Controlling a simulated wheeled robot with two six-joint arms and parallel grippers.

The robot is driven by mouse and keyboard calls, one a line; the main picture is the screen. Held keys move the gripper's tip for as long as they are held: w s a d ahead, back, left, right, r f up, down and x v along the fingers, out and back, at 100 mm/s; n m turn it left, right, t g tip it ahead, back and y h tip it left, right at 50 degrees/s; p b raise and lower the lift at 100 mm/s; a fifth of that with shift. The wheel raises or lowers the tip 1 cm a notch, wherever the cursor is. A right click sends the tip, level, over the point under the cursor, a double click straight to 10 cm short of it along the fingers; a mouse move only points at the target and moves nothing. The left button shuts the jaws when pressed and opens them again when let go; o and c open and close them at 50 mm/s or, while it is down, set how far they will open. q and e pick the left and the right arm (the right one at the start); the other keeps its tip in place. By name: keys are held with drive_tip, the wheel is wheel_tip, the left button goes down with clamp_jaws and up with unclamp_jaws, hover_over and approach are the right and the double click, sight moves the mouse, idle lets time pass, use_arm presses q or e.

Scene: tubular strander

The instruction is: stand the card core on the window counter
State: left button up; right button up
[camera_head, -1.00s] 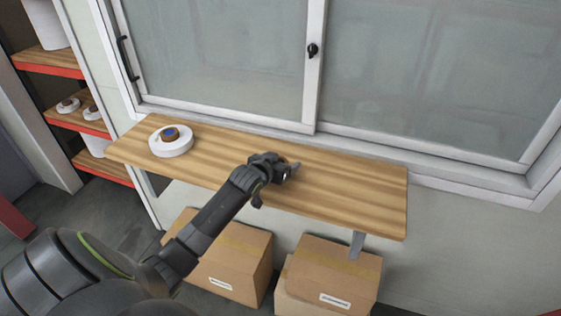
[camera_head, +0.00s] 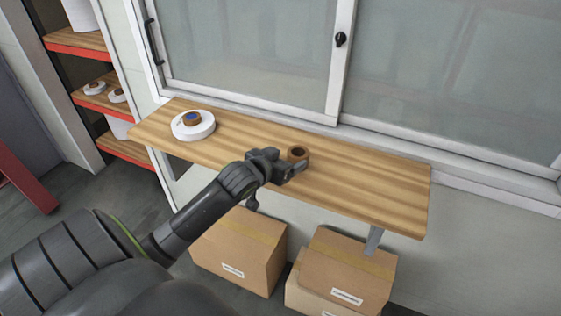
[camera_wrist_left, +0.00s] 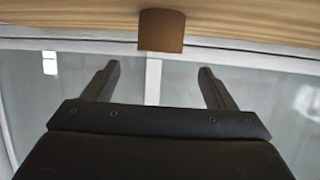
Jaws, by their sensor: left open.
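The card core (camera_head: 298,154), a short brown cardboard tube, stands upright on the wooden window counter (camera_head: 365,185), its open end facing up. My left gripper (camera_head: 297,168) is just beside it on the near side, low over the counter. In the left wrist view the picture is upside down. There the core (camera_wrist_left: 161,31) meets the counter surface (camera_wrist_left: 250,22) and lies beyond the fingertips. The left gripper (camera_wrist_left: 158,70) is open, with nothing between its fingers. My right gripper is not in view.
A white roll (camera_head: 205,128) with a brown and blue centre lies at the counter's left end. The sliding window (camera_head: 250,55) backs the counter. Cardboard boxes (camera_head: 350,270) stand below. Shelves (camera_head: 85,98) are at the left. The counter's right part is clear.

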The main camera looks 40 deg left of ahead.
use_arm(q)
drive_tip(key=shift+v, duration=0.9)
